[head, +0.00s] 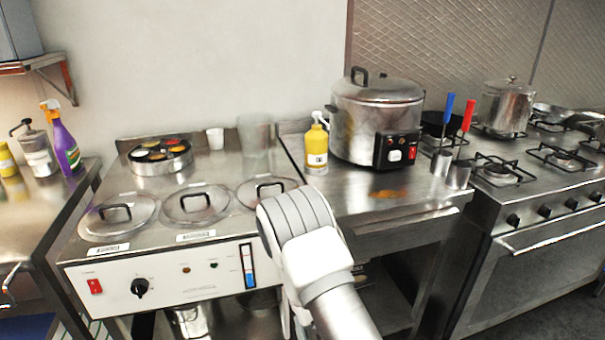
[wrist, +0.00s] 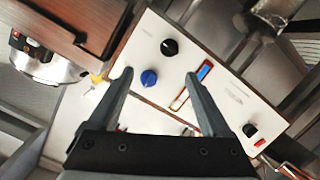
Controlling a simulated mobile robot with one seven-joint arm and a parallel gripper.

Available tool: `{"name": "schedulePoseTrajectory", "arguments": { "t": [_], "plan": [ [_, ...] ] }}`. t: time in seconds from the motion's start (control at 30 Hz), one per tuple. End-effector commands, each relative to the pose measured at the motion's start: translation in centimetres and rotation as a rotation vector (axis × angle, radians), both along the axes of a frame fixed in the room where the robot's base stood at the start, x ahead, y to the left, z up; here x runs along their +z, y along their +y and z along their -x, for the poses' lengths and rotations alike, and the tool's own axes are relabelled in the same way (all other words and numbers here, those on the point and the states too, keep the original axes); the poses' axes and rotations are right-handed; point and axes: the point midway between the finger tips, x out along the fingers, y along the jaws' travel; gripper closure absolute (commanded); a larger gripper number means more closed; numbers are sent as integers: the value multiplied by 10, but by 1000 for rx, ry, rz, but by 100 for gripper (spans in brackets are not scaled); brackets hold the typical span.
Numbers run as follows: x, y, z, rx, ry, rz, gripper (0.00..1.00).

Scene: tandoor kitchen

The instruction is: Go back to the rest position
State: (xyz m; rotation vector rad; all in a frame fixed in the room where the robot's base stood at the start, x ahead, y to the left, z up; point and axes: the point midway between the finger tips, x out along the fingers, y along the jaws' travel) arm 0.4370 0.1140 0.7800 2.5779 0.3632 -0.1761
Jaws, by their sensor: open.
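My gripper (wrist: 160,76) shows in the wrist view with its two dark fingers spread apart and nothing held between them. A blue knob (wrist: 149,78) on a white control panel (wrist: 215,105) appears in the gap between the fingertips; I cannot tell how far off it is. A black knob (wrist: 169,47) sits beyond it. In the head view my white arm reaches up from the bottom in front of the steel counter unit (head: 225,222), and my gripper is hidden behind it.
The counter unit carries several round lids (head: 197,204) and a spice tin (head: 160,156). Right of it stand a large cooker (head: 376,115), a yellow bottle (head: 316,150) and a stove (head: 540,185). A purple spray bottle (head: 66,148) stands on the left counter.

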Motion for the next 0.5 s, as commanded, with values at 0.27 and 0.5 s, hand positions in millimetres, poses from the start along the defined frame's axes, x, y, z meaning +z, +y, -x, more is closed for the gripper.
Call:
{"name": "schedulePoseTrajectory", "arguments": {
  "t": [0.27, 0.5],
  "plan": [
    [63, -13, -39, -119, 161, -110, 17],
    [119, -26, -49, -192, 303, -193, 17]
  ]
}}
